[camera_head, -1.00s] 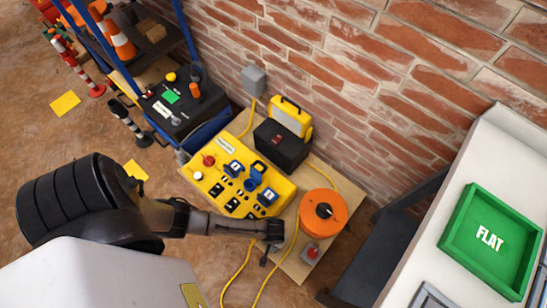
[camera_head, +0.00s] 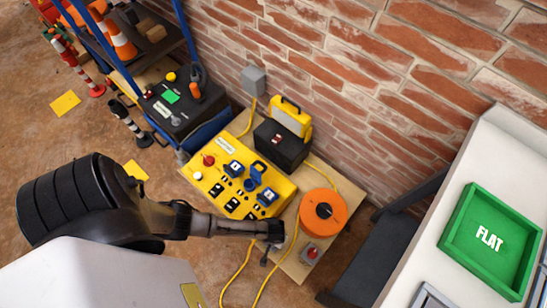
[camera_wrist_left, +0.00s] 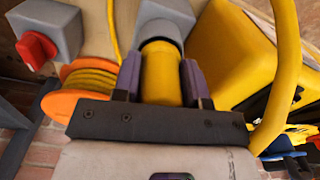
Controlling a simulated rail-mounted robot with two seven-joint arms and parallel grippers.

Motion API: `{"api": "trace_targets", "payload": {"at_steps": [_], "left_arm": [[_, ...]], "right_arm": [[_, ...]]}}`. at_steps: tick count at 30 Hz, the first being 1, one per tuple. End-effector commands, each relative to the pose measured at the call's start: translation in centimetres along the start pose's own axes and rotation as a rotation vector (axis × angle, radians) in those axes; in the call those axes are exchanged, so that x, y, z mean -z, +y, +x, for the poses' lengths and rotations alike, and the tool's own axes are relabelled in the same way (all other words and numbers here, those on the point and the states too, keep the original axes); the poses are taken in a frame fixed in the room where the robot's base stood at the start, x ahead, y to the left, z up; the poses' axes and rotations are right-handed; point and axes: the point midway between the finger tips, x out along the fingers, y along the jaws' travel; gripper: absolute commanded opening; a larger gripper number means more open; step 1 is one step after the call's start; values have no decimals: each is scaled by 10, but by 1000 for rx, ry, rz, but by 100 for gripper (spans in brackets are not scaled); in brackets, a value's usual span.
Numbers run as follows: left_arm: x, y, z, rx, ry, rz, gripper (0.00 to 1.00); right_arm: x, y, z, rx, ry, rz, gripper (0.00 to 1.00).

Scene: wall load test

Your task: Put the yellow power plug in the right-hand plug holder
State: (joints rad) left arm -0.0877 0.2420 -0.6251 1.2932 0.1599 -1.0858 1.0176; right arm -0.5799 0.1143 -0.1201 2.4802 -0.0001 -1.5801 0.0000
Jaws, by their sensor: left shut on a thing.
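My left gripper (camera_wrist_left: 162,68) is shut on the yellow power plug (camera_wrist_left: 161,78), one finger on each side. In the left wrist view the plug's far end meets a grey cylindrical part (camera_wrist_left: 166,14), which looks like a plug holder or the plug's own grey end; I cannot tell which, nor how deep any fit is. A thick yellow cable (camera_wrist_left: 286,75) loops at the right. In the head view the left gripper (camera_head: 271,238) is at the board's front edge, between the yellow socket box (camera_head: 212,188) and the orange reel (camera_head: 335,213); the plug is hidden there. My right gripper is out of view.
A grey box with a red knob (camera_head: 311,253) stands on the wooden board (camera_head: 290,268) near the reel. A black box (camera_head: 280,147) and yellow case (camera_head: 290,118) stand behind, near the brick wall. A green FLAT tray (camera_head: 463,253) lies at the right. Cables trail in front.

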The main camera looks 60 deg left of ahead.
Motion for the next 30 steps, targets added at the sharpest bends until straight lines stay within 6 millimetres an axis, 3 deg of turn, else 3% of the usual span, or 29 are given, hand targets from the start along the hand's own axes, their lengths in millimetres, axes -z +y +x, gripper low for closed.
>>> {"api": "trace_targets", "payload": {"at_steps": [10,11,12,19,24,30], "left_arm": [[0,0,0,0,0,0,14],[0,0,0,0,0,0,41],[0,0,0,0,0,0,45],[0,0,0,0,0,1,67],[0,0,0,0,0,1,69],[0,0,1,1,0,1,87]], "right_arm": [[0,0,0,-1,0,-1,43],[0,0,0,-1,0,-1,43],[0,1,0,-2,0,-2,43],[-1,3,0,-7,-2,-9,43],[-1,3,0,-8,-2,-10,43],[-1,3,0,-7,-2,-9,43]]}}
